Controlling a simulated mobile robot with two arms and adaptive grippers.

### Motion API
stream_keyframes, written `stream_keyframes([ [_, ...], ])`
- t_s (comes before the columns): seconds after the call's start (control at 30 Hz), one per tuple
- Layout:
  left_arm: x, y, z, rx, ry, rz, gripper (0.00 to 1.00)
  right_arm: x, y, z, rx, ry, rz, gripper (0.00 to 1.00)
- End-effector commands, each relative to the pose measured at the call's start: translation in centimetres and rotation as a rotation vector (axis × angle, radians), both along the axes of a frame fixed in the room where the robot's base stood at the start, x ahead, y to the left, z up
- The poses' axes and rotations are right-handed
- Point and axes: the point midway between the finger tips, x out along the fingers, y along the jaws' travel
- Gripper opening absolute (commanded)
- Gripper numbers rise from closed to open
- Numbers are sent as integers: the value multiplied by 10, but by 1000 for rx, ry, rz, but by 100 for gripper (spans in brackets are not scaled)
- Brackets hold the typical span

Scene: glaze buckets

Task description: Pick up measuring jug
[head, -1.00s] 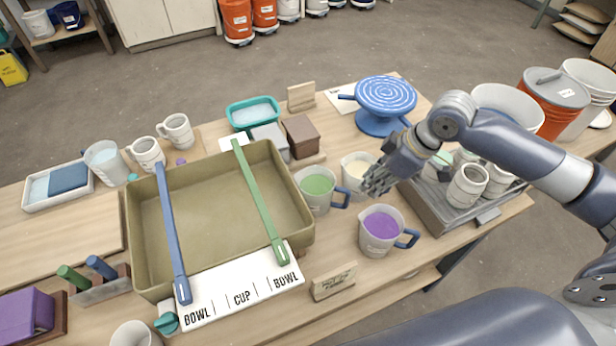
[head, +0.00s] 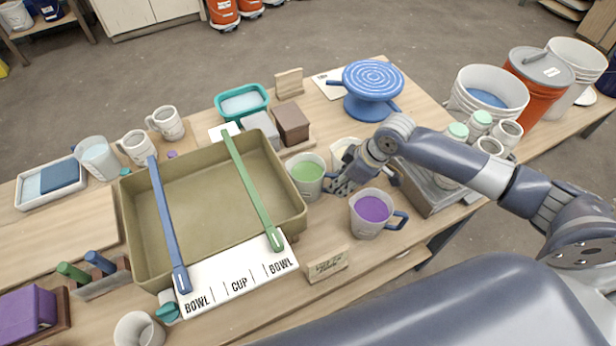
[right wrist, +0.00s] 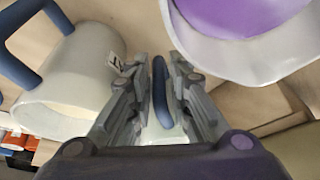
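Three measuring jugs with blue handles stand on the table: one with green glaze (head: 307,172), one with purple glaze (head: 372,209), one with cream contents (head: 345,150), partly hidden by my arm. My right gripper (head: 340,187) is low between the green and purple jugs. In the right wrist view its fingers (right wrist: 160,100) are open on either side of a blue handle (right wrist: 159,85), with gaps showing; it appears to be the green jug's. The purple jug (right wrist: 240,35) is at upper right there, the cream jug (right wrist: 70,80) at left. My left gripper is out of view.
A large olive basin (head: 205,215) with blue and green sticks across it lies left of the jugs. A grey tray of jars (head: 430,195) is close on the right. A small wooden sign (head: 327,264) stands in front, a blue turntable (head: 368,85) behind.

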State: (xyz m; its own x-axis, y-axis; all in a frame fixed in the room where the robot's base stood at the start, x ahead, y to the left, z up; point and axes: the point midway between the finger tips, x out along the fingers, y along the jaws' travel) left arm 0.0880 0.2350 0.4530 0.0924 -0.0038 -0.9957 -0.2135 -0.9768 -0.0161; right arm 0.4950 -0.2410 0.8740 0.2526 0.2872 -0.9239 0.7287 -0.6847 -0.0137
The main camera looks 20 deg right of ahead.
Motion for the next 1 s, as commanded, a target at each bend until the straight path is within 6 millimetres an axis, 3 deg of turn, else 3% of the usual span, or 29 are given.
stream_keyframes([
  [0.17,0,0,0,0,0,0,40,0,0,-1,0,0,0,18],
  [0.27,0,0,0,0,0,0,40,0,0,0,0,0,0,0],
  [1.0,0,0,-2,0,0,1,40,2,0,11,4,-8,0,0],
])
